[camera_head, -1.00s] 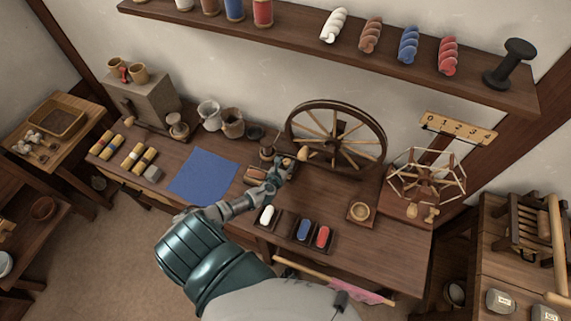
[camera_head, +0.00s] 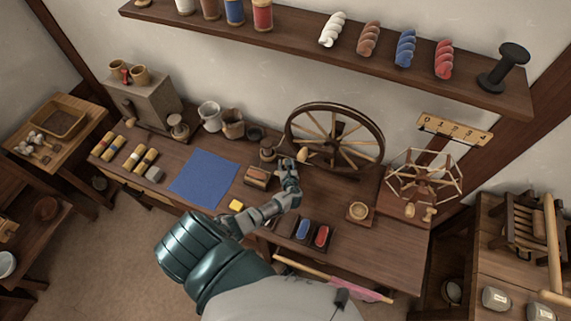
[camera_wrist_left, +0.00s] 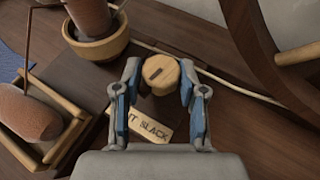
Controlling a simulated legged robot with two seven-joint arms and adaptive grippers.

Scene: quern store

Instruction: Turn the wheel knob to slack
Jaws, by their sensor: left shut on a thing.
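In the head view my left gripper (camera_head: 287,166) is at the foot of the spinning wheel (camera_head: 376,118), and the knob is hard to make out there. My right gripper is not in view.
A bobbin in a wooden cup (camera_wrist_left: 97,45) stands close to the left finger. A wooden tray with a brown roll (camera_wrist_left: 30,113) lies further left. A blue cloth (camera_head: 203,176), colored trays (camera_head: 303,229) and a winder (camera_head: 425,178) share the bench.

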